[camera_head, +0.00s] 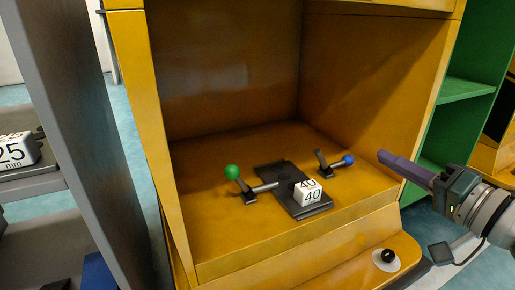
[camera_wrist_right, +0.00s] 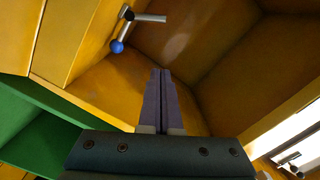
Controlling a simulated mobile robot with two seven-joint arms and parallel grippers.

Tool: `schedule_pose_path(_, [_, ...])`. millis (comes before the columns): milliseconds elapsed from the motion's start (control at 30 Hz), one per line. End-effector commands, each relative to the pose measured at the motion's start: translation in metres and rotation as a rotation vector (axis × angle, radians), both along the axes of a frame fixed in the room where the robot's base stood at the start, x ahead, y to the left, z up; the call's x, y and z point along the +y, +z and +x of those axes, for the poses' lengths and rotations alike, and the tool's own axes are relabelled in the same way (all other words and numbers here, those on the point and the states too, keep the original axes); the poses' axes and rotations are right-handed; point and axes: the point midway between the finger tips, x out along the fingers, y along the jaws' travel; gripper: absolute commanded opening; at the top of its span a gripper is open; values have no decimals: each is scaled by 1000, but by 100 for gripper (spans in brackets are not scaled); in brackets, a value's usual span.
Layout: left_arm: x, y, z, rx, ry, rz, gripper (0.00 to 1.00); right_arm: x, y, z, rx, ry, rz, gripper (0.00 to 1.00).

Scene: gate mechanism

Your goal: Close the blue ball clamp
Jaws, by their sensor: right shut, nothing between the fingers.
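The blue ball clamp (camera_head: 328,165) is on the floor of the yellow cabinet, right of the dark plate. Its blue ball (camera_head: 347,160) points right, toward my right gripper. The clamp also shows at the top left of the right wrist view, with its blue ball (camera_wrist_right: 117,46). My right gripper (camera_head: 381,155) is to the right of the ball in the head view, apart from it. Its purple fingers (camera_wrist_right: 160,74) are together and hold nothing. My left gripper is not in view.
A green ball clamp (camera_head: 246,187) stands left of the dark plate (camera_head: 270,176). A white block marked 40 (camera_head: 308,193) sits on the plate. The cabinet's yellow side walls bound the space. A black knob (camera_head: 388,255) is on the front ledge. Green shelves (camera_head: 468,90) stand at right.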

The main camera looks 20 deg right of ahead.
Motion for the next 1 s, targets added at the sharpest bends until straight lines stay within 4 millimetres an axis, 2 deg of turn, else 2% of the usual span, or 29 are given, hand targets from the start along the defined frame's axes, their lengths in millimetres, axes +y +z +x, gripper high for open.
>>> schedule_pose_path(467, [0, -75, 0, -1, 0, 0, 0, 11, -8, 92, -4, 0, -4, 0])
schedule_pose_path(600, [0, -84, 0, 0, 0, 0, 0, 31, -17, 94, 2, 2, 4, 0])
schedule_pose_path(733, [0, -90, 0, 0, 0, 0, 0, 41, -22, 96, 2, 3, 1, 0])
schedule_pose_path(1000, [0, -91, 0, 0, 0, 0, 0, 46, -22, 97, 2, 0, -2, 0])
